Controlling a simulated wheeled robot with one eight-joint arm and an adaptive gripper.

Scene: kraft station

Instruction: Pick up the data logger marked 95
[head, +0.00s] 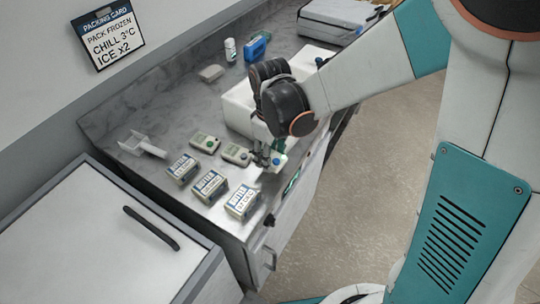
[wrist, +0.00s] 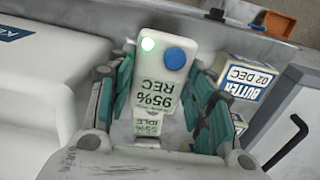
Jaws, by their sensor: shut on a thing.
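The data logger marked 95 (wrist: 164,68) reads "95% REC" and appears upside down in the wrist view. It is pale, with a lit green light and a round blue button. My gripper (wrist: 163,100) is shut on it, one finger on each side. In the head view the held logger (head: 279,163) shows at my gripper (head: 267,157), near the counter's front edge. I cannot tell whether it still touches the counter. A second logger (wrist: 147,128), reading "55% IDLE", lies beside it in the wrist view. Two other loggers (head: 237,154) (head: 205,142) lie to its left in the head view.
Three butter boxes (head: 183,167) (head: 210,187) (head: 243,201) stand near the counter's front corner. A white foam box (head: 236,108) is behind my gripper. A white scoop-like item (head: 142,145), a blue item (head: 257,47) and a white bottle (head: 230,49) are farther off. The counter's left middle is clear.

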